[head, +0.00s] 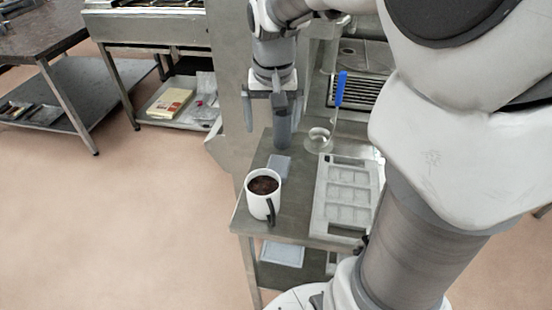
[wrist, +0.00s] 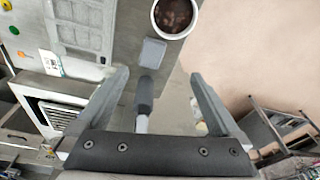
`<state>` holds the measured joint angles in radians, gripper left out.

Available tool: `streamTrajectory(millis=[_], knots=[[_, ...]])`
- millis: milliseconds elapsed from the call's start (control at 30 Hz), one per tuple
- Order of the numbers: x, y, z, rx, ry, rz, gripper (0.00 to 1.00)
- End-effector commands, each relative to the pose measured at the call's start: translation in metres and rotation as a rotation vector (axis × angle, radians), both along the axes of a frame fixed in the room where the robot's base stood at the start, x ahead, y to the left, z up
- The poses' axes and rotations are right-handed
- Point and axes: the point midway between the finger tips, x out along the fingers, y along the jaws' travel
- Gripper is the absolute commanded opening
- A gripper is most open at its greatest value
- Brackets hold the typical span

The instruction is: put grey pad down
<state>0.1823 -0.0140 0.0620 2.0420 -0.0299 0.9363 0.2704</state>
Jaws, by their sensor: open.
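The grey pad (head: 279,166) lies flat on the small steel table (head: 252,212), just behind a white mug and left of the white mould. In the wrist view the pad (wrist: 152,53) is beyond the fingertips, next to the mug. My gripper (head: 266,135) is above the back end of the table, behind the pad. In the wrist view my gripper (wrist: 159,78) has its fingers wide apart with nothing held between them. A dark grey piece with a pale shaft (wrist: 145,95) shows beyond the gap; I cannot tell what it is.
The white mug (head: 263,194) of dark brown contents stands near the table's left edge. The mould (head: 346,197) fills the right side. A blue-handled tool (head: 341,90) stands by a small round vessel (head: 319,139). A pale tray (head: 283,253) lies below. Open floor is left.

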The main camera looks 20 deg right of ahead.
Motion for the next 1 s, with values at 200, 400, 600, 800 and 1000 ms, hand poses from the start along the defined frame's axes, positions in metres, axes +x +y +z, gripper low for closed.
streamTrajectory(millis=[200, 400, 600, 800, 1000], knots=[[-0.053, 0.023, 0.033, -0.031, -0.101, 0.12, 1.0], [-0.101, 0.039, 0.046, -0.056, -0.192, 0.23, 1.0], [-0.139, 0.048, 0.047, -0.075, -0.269, 0.318, 1.0], [-0.157, 0.051, 0.043, -0.082, -0.304, 0.36, 1.0], [-0.16, 0.052, 0.041, -0.081, -0.306, 0.368, 1.0]])
